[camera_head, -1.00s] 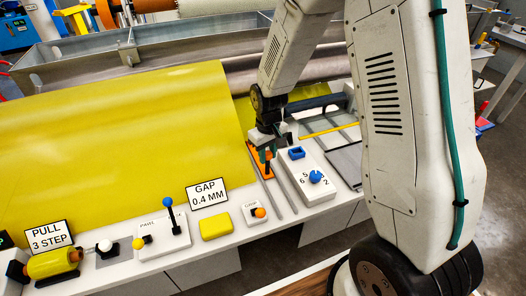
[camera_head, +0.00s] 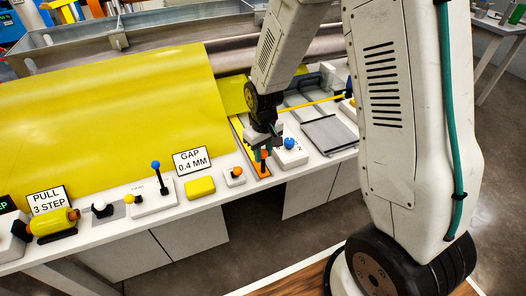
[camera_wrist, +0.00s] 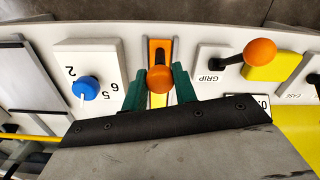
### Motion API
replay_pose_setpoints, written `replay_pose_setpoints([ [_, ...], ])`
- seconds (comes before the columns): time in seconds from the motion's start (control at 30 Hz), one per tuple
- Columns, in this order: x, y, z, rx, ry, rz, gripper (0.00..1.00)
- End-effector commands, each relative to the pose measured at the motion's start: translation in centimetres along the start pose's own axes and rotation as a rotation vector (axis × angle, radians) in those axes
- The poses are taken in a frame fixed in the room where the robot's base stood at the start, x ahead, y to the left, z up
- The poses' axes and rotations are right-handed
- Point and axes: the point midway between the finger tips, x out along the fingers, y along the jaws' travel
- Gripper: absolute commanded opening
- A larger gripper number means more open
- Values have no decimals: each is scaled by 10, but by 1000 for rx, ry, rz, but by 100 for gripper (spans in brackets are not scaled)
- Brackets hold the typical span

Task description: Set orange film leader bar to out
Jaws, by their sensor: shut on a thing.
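The orange film leader bar (camera_head: 263,172) sits near the front edge of the white bench, at the front end of its narrow track. My gripper (camera_head: 260,154) is above it, with green fingers pointing down. In the wrist view, my gripper (camera_wrist: 160,88) is shut around the round orange knob (camera_wrist: 159,79) of the bar, one finger on each side. The bar's flat orange plate (camera_wrist: 159,48) shows beyond the knob. A yellow strip (camera_head: 237,125) lies along the track behind the bar. The fingers partly hide the bar in the head view.
A blue dial (camera_head: 289,143) on a white box stands close right of the bar. An orange-knobbed GRIP lever (camera_head: 236,172) and a yellow block (camera_head: 200,187) are to the left. A grey plate (camera_head: 329,135) lies farther right. Open floor lies in front of the bench.

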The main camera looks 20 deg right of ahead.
Motion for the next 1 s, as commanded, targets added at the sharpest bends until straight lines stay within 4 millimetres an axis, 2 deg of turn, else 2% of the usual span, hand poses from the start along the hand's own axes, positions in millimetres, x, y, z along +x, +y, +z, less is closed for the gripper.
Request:
replay_pose_setpoints([
  [0.1, 1, 0, 5, -2, -13, -1, 0],
  [0.13, 1, -1, 5, -3, -14, -1, 31],
  [0.2, 1, -1, 4, -3, -13, -1, 50],
  [0.57, -4, -3, 2, -6, -8, -1, 50],
  [1.0, -70, -1, 2, -3, -7, 0, 50],
])
